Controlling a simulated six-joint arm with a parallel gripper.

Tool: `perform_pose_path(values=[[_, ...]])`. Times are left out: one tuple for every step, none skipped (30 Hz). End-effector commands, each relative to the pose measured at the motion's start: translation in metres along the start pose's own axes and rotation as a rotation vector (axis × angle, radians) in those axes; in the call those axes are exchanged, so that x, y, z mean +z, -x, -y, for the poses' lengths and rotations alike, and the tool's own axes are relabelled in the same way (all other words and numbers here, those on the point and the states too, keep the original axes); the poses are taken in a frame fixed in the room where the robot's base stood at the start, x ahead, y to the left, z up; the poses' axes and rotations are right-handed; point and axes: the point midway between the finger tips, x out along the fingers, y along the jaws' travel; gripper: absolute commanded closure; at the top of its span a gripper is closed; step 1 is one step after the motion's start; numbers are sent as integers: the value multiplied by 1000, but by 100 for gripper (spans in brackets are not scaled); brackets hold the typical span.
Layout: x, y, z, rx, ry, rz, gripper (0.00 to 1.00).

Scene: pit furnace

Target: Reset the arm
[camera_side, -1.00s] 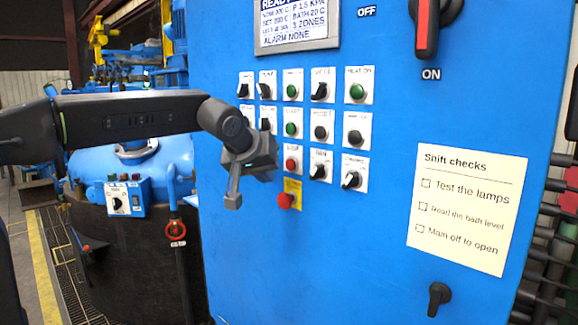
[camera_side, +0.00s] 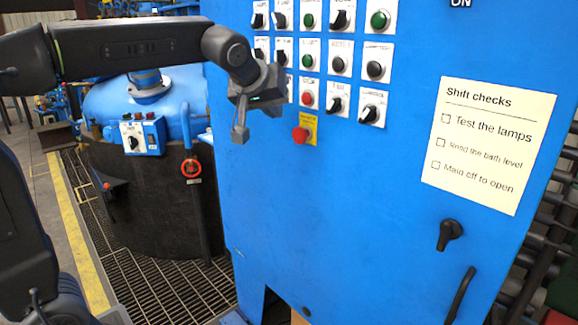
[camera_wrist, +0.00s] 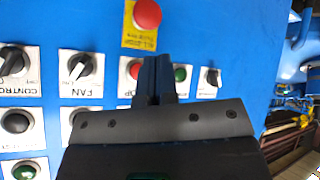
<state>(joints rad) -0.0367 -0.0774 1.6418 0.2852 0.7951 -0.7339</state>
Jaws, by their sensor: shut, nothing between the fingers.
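My gripper (camera_side: 240,135) is shut and empty, in front of the left part of the blue control cabinet (camera_side: 350,240), with its fingers pointing down in the side view. It also shows in the wrist view (camera_wrist: 155,62), where its fingers cover part of a red button (camera_wrist: 134,70) and a green one (camera_wrist: 181,74). In the side view the red emergency stop (camera_side: 300,134) on its yellow plate is to the right of my gripper. Whether the fingers touch the panel I cannot tell.
Rows of switches and buttons, such as a black knob (camera_side: 375,69), fill the upper panel. A paper of shift checks (camera_side: 489,144) hangs to the right, above a black handle (camera_side: 450,235). A furnace vessel (camera_side: 150,190) with a small control box (camera_side: 142,138) stands behind on the left.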

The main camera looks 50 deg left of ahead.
Motion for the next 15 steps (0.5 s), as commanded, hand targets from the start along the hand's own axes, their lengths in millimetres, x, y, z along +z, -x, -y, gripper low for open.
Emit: perform_pose_path(values=[[0, 0, 0, 0, -1, 0, 100], [1, 1, 0, 0, -3, 2, 100], [4, 2, 2, 0, -9, 6, 100], [8, 4, 4, 1, -19, 12, 100], [12, 8, 6, 1, -31, 20, 100], [22, 13, 10, 3, -56, 34, 100], [31, 18, 14, 6, -78, 48, 100], [41, 24, 19, 8, -104, 65, 100], [58, 31, 27, 13, -144, 91, 100], [72, 37, 33, 17, -178, 113, 100], [86, 43, 40, 23, -213, 134, 100], [106, 50, 49, 32, -260, 162, 100], [121, 55, 56, 40, -293, 183, 100], [136, 59, 63, 48, -327, 204, 100], [155, 64, 72, 59, -370, 231, 100]])
